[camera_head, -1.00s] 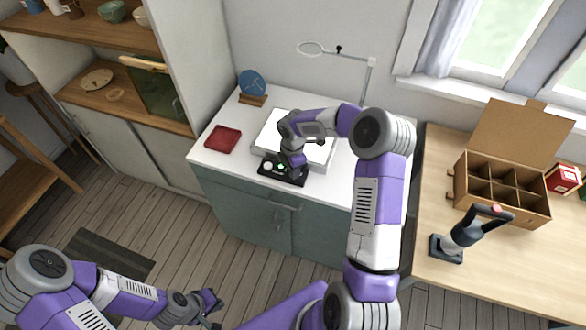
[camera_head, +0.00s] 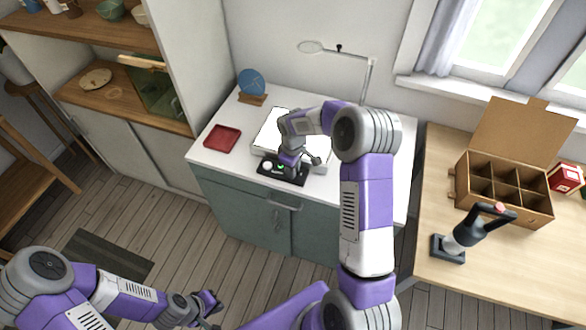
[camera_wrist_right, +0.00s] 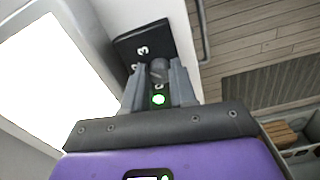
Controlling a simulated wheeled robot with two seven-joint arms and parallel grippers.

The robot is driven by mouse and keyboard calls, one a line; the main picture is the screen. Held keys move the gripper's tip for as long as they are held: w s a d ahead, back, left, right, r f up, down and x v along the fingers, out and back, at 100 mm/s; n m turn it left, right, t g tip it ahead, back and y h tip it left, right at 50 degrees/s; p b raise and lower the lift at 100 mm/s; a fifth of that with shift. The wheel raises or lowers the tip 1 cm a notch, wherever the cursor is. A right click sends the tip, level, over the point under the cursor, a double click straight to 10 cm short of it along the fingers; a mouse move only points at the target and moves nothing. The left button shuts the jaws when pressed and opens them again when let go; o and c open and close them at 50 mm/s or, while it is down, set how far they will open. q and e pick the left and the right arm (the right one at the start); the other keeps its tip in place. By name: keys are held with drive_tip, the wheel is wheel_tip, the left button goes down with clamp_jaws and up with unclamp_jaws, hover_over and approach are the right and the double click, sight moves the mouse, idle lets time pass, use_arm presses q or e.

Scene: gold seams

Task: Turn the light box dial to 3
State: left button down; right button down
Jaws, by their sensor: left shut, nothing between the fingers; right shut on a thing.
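The light box (camera_head: 268,143) lies on the white counter, its bright panel also filling the left of the right wrist view (camera_wrist_right: 50,75). Its black control panel (camera_head: 266,178) is at the front edge, with a lit green indicator (camera_head: 280,167). In the right wrist view, the dark dial (camera_wrist_right: 159,68) sits between the fingertips of my right gripper (camera_wrist_right: 160,80), which is shut on it. A white 3 (camera_wrist_right: 143,51) shows on the black panel beyond the dial; other marks are partly hidden by the fingers. My left gripper (camera_head: 210,303) is shut and empty, low over the floor.
A red tray (camera_head: 222,139) and a blue disc on a wooden stand (camera_head: 252,86) are on the counter. A magnifier lamp (camera_head: 340,52) stands behind. A divided cardboard box (camera_head: 503,185) and a dark-handled tool (camera_head: 466,234) are on the right table.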

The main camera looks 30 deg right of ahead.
drive_tip(key=shift+m, duration=2.3)
drive_tip(key=c, duration=0.9)
unclamp_jaws()
wheel_tip(320, 180, up, 8)
drive_tip(key=shift+f+p, duration=0.2)
drive_tip(key=shift+p, duration=0.4)
